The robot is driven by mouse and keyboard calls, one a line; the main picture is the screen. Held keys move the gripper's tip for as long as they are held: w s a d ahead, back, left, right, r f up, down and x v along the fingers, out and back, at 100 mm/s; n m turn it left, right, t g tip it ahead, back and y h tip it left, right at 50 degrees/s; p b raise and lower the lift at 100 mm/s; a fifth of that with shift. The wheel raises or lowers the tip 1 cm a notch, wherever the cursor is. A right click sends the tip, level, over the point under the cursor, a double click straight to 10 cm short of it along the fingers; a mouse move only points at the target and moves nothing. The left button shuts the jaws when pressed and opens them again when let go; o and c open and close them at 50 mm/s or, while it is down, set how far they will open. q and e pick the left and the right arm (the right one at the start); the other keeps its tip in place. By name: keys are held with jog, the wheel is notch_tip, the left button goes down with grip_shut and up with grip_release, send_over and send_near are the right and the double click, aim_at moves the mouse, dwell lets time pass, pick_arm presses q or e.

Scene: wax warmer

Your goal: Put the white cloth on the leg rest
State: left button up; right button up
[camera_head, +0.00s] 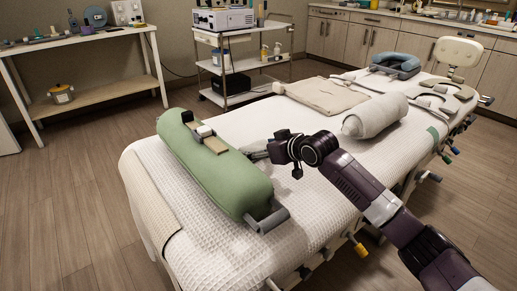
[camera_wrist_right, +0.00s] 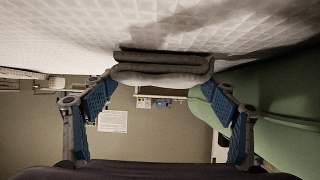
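The green bolster, the leg rest (camera_head: 222,176), lies across the near end of the white-covered massage table (camera_head: 310,205). My right gripper (camera_head: 256,151) is low over the table, just right of the bolster; its fingers are small and partly hidden in the head view. In the right wrist view, its blue-padded fingers (camera_wrist_right: 160,92) stand wide apart. A folded, grey-looking cloth (camera_wrist_right: 162,68) spans the space between the fingertips, close to the white table cover; I cannot tell if the fingertips touch it. The bolster also shows at the right (camera_wrist_right: 285,90). My left gripper is not in view.
A wooden strip with small items (camera_head: 207,138) lies on the bolster. A rolled whitish towel (camera_head: 376,115) and a folded beige cloth (camera_head: 325,95) lie farther up the table. A blue-grey headrest (camera_head: 395,63) is at the far end. A trolley (camera_head: 222,50) stands behind.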

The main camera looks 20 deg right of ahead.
jog(key=o, duration=0.4)
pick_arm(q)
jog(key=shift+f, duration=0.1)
pick_arm(e)
jog(key=shift+r, duration=0.1)
jog(key=shift+s+d+r, duration=0.1)
jog(key=shift+s, duration=0.15)
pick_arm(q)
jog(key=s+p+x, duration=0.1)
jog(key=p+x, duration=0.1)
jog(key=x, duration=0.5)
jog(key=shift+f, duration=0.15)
pick_arm(e)
jog(key=v, duration=1.1)
jog(key=shift+s, duration=0.2)
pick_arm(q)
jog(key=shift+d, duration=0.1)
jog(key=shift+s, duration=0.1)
